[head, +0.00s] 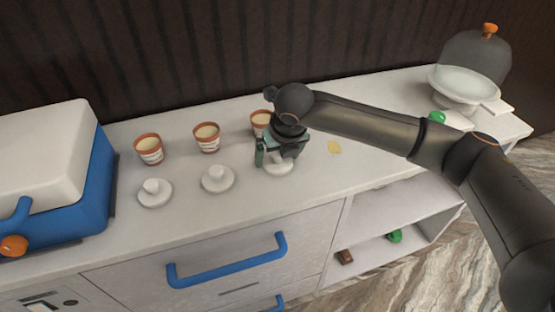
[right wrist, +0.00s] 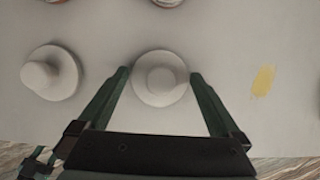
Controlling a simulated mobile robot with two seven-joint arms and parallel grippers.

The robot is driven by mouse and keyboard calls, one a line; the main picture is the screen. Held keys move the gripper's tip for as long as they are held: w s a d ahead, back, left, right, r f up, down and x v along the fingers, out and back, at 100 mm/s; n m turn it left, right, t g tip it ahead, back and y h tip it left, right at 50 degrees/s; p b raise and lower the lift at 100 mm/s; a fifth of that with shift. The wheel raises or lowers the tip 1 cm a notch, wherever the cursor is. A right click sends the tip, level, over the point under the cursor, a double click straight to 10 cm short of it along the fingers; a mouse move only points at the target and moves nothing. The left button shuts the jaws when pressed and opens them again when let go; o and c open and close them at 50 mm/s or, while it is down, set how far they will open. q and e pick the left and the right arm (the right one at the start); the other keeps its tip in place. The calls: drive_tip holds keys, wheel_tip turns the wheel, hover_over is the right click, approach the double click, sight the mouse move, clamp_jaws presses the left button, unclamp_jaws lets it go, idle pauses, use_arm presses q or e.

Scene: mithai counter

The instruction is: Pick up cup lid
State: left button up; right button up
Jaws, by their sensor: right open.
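Three white cup lids with raised knobs lie in a row on the counter in the head view: the left lid (head: 155,192), the middle lid (head: 218,178) and the right lid (head: 277,166). My right gripper (head: 275,158) is above the right lid and partly covers it. In the right wrist view the open fingers of the right gripper (right wrist: 160,82) stand on either side of that lid (right wrist: 160,92), with a small gap at each side. Another lid (right wrist: 50,74) shows left of the fingers. My left gripper is not in view.
Three terracotta cups stand behind the lids: left cup (head: 149,149), middle cup (head: 207,137) and right cup (head: 261,122), partly hidden by my arm. A blue and white box (head: 85,185) stands at left. A yellow patch (head: 334,147) lies right of the gripper. A domed stand (head: 470,85) is far right.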

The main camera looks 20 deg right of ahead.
drive_tip(key=c, duration=1)
drive_tip(key=shift+r, duration=0.1)
